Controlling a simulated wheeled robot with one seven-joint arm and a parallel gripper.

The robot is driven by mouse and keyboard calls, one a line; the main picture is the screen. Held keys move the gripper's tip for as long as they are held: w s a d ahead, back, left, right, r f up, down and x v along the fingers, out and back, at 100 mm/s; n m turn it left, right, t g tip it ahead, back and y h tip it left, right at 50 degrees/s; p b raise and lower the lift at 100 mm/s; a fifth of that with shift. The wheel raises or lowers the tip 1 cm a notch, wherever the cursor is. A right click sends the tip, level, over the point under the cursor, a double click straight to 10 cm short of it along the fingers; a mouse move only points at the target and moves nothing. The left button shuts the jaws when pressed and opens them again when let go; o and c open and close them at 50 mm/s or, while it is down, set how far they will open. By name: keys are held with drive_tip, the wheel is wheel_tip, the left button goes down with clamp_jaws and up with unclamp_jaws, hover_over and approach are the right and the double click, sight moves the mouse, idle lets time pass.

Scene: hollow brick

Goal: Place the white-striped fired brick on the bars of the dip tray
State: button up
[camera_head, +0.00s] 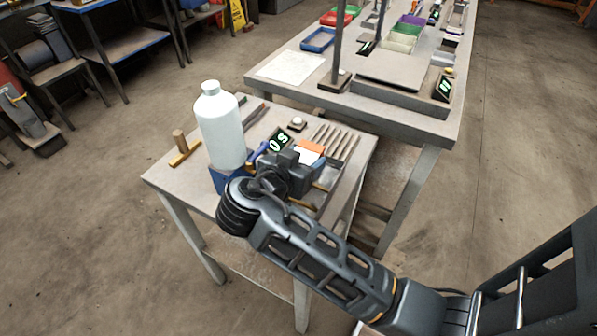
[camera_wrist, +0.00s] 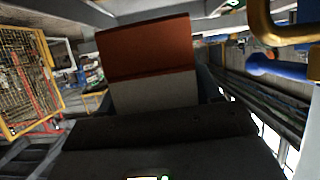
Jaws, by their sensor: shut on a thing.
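An orange brick with a white band (camera_head: 311,147) is held in my gripper (camera_head: 300,163) above the small grey table. In the wrist view the brick (camera_wrist: 147,48) fills the upper middle, orange above and white below, against the dark gripper body. My gripper is shut on it; the fingertips are mostly hidden. A tray with several parallel bars (camera_head: 338,140), apparently the dip tray, lies just behind and to the right of the brick. I cannot tell the exact height of the brick over the table, and my gripper and arm hide the tray's near part.
A tall white bottle (camera_head: 222,130) stands left of my gripper. A green-lit display (camera_head: 278,141) and a small block with a white knob (camera_head: 297,124) sit behind it. A larger workbench (camera_head: 425,128) adjoins behind.

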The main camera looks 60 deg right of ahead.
drive_tip(key=shift+w+a+f, duration=0.35)
drive_tip(key=shift+w, duration=0.1)
drive_tip(key=shift+f+p, duration=0.35)
drive_tip(key=shift+f, duration=1.6)
drive_tip(key=shift+f, duration=0.1)
drive_tip(key=o, duration=1.3)
drive_tip(key=shift+c, duration=0.2)
drive_tip(key=b+v, duration=0.2)
drive_tip(key=v, duration=1)
drive_tip(key=shift+a, duration=0.1)
